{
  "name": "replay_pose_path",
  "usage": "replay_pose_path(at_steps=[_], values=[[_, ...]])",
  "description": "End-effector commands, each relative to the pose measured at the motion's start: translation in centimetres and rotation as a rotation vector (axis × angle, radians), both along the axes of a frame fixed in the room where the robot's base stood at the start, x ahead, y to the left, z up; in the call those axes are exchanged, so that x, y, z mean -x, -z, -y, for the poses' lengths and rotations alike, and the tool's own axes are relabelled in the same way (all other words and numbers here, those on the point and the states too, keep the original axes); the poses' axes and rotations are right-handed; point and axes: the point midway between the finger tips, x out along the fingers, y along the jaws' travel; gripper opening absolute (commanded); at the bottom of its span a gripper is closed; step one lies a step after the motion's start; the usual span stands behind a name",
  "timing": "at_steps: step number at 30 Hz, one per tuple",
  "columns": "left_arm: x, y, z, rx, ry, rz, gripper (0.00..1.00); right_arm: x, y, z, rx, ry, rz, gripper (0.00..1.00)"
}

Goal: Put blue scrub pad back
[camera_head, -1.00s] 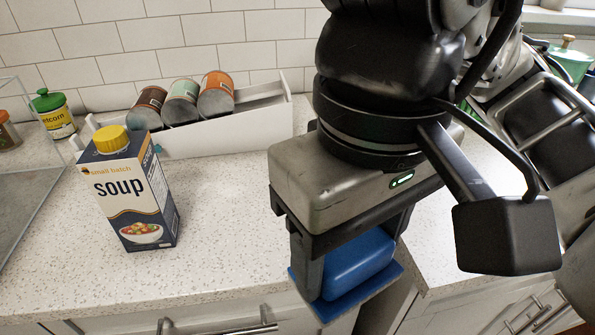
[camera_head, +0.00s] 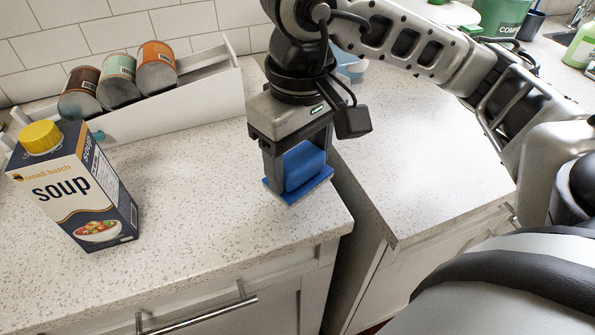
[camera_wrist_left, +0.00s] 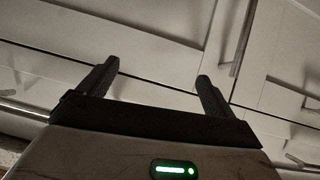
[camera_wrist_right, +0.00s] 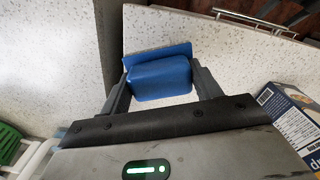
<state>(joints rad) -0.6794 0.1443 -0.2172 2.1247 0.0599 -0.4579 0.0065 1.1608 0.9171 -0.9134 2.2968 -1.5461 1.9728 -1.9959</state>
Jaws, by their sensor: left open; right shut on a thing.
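The blue scrub pad (camera_head: 302,168) has a raised block handle on a flat blue base. My right gripper (camera_head: 299,178) is shut on its block, with the flat base facing down. The pad is over the speckled counter near its front right corner; I cannot tell if it touches the counter. In the right wrist view the pad (camera_wrist_right: 160,75) sits between the two fingers. My left gripper (camera_wrist_left: 155,85) is open and empty in the left wrist view, in front of white cabinet fronts. It does not show in the head view.
A soup carton (camera_head: 75,190) with a yellow cap stands at the left. Behind it, a white rack (camera_head: 180,105) holds three cans. A gap separates this counter from another counter (camera_head: 430,170) at the right. A blue bowl (camera_head: 350,66) is partly hidden behind my right arm.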

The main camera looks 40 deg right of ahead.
Motion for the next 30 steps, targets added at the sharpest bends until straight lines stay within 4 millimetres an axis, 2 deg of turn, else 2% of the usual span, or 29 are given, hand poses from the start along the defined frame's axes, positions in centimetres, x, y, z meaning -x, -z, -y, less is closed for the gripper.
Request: replay_pose_path(at_steps=[3, 9, 22, 23, 24, 30], values=[[-0.1, -0.3, 0.0, 0.001, -0.001, 0.006, 0.91, -0.7, 1.2, 0.5, 0.004, 0.003, -0.005, 0.45], [-0.1, -0.7, -0.1, -0.005, 0.000, 0.004, 0.91, -0.6, 3.7, 0.4, 0.002, 0.000, -0.004, 0.45], [0.1, 0.8, -0.1, -0.004, 0.000, -0.008, 0.91, -0.7, 4.6, 0.3, 0.000, 0.000, 0.000, 0.45], [0.0, 0.5, -0.1, -0.003, -0.001, -0.008, 0.91, -0.7, 4.4, 0.3, 0.000, 0.000, -0.001, 0.72], [0.0, 0.3, -0.1, -0.003, -0.001, -0.007, 0.91, -0.7, 4.3, 0.3, 0.000, 0.000, -0.001, 0.83], [-0.2, -0.2, 0.0, 0.000, -0.001, 0.004, 0.91, -0.7, 4.4, 0.3, 0.001, 0.000, -0.002, 0.85]])
